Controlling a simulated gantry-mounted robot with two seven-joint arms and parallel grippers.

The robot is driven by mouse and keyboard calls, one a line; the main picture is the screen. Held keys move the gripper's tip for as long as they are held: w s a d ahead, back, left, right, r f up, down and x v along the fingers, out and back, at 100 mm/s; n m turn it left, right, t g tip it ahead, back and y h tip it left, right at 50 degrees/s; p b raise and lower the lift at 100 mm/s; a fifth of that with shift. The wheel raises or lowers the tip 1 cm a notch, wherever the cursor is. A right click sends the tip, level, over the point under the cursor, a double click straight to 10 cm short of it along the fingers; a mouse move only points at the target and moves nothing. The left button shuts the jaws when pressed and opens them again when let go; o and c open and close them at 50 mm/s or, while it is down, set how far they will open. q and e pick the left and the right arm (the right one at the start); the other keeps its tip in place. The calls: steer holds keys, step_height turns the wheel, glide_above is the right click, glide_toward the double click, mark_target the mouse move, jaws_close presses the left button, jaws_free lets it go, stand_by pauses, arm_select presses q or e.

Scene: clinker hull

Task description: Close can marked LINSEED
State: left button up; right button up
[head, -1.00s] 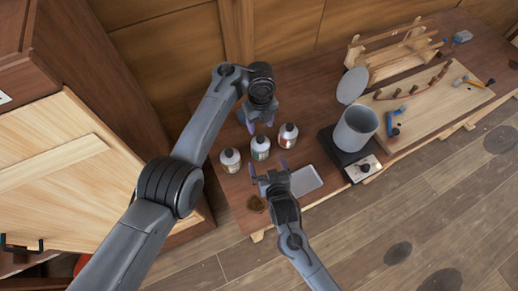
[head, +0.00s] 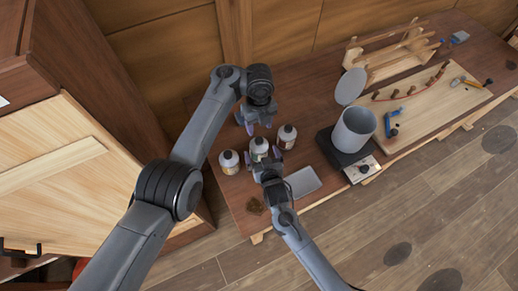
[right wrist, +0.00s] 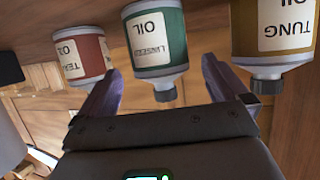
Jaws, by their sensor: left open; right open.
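My left gripper (head: 258,126) is open and empty behind the cans.
The TUNG can (head: 229,162) stands left of it and a red-labelled can (head: 287,137) right, both close. A grey pad (head: 303,182) lies to the right. A grey pot (head: 354,130) with a raised round lid (head: 351,86) stands farther right, beside a tool board (head: 428,103).

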steer(key=shift+x, duration=2.05)
steer(key=shift+c, duration=0.2)
